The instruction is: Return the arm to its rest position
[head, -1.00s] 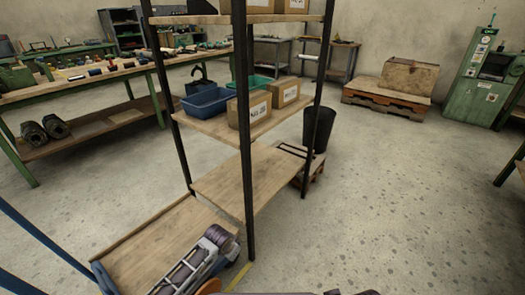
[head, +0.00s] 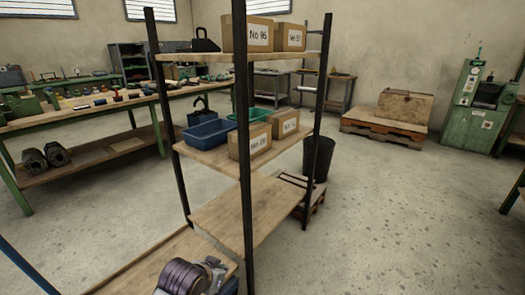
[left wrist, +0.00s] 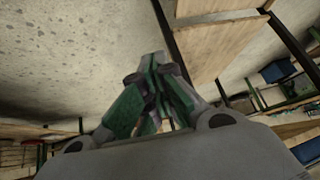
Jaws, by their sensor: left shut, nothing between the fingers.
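My left gripper (left wrist: 158,75) shows in the left wrist view with its green-padded fingers together and nothing between them. It points toward bare floor and a wooden shelf board. The left gripper itself cannot be made out there. My right gripper is in neither view.
A black-post shelf rack (head: 246,190) stands close ahead, with cardboard boxes (head: 249,142) and a blue bin (head: 208,132). A green-legged workbench (head: 95,155) is at left, with two dark rolls (head: 57,154) on its lower shelf. Floor (head: 400,220) at right is clear.

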